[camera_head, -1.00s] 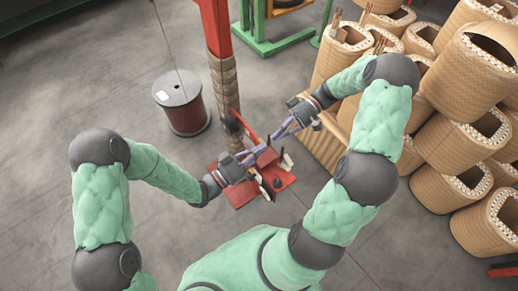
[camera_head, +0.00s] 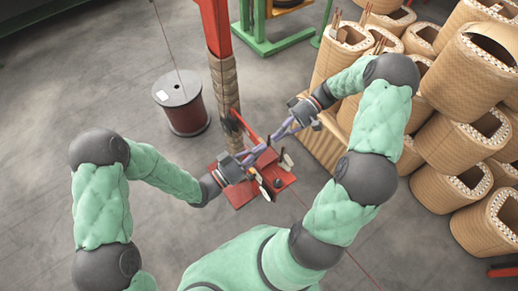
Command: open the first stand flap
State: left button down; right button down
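The red stand (camera_head: 240,194) is in the middle of the view, with a red post (camera_head: 216,30) wrapped in tan material lower down (camera_head: 225,85). Small pale and dark upright pieces, perhaps flaps (camera_head: 287,161), stick up from the stand's red base; which is the first flap I cannot tell. My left gripper (camera_head: 252,159) is over the stand's left part, pointing right. My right gripper (camera_head: 280,132) reaches in from the upper right, its fingers pointing down-left toward the stand's middle. The fingertips of both are close together and too small to show whether they hold anything.
A dark red wire spool (camera_head: 184,108) stands on the floor left of the post. Large tan coils (camera_head: 470,65) are stacked on the right, close to my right arm. A green frame (camera_head: 262,40) is at the back. The floor at left is clear.

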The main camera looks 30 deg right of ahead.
jog(key=c, duration=1.4)
grip_release()
